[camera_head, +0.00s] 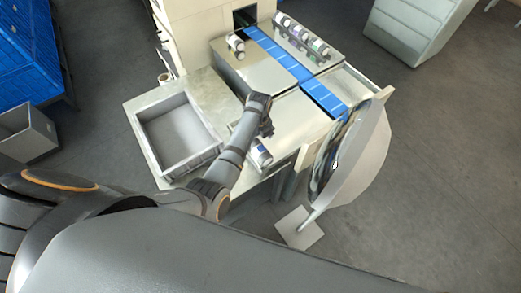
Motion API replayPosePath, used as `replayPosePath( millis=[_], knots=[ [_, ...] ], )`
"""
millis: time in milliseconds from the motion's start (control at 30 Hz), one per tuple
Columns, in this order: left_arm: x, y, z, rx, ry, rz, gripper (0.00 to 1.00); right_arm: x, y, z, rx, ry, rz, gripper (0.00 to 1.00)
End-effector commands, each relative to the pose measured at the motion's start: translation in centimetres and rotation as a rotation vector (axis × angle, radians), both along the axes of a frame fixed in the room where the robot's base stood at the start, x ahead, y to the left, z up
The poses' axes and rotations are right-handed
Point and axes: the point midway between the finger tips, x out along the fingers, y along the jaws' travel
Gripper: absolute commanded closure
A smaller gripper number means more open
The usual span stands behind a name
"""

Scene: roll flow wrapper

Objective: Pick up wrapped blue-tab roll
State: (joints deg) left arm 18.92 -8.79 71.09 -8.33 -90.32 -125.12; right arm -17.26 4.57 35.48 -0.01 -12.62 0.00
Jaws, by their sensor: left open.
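A white wrapped roll (261,154) with dark blue at its end lies near the front edge of the pale worktop (291,119). My left arm reaches in from the left over the worktop. My left gripper (266,131) is small and dark at the end of it, open, just above and behind that roll in the picture. Its fingertips are hard to make out, and I cannot tell whether they touch the roll. My right gripper is out of view.
A grey open tray (182,158) stands left of my arm and looks empty. A blue conveyor belt (282,54) runs behind, with several rolls (302,39) on its right and white rolls (236,45) on its left. A round shiny disc (372,150) stands right of the worktop.

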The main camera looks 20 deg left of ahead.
Motion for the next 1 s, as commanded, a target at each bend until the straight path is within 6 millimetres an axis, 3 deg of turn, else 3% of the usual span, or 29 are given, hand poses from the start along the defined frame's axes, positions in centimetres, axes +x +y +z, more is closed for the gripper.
replayPosePath(
  millis=[267,567,833,1000],
  knots=[
    [0.0,0.0,-1.5,-0.001,-0.001,0.0,0.17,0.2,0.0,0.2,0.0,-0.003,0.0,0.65],
    [-0.4,-0.2,-6.1,0.001,0.001,0.0,0.17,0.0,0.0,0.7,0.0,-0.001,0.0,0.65],
    [-0.3,-0.2,-6.5,0.0,-0.002,0.001,0.17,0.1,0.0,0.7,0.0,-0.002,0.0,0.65],
    [-0.4,-0.2,-6.5,0.0,-0.002,0.0,0.4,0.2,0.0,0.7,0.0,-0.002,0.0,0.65]
  ],
)
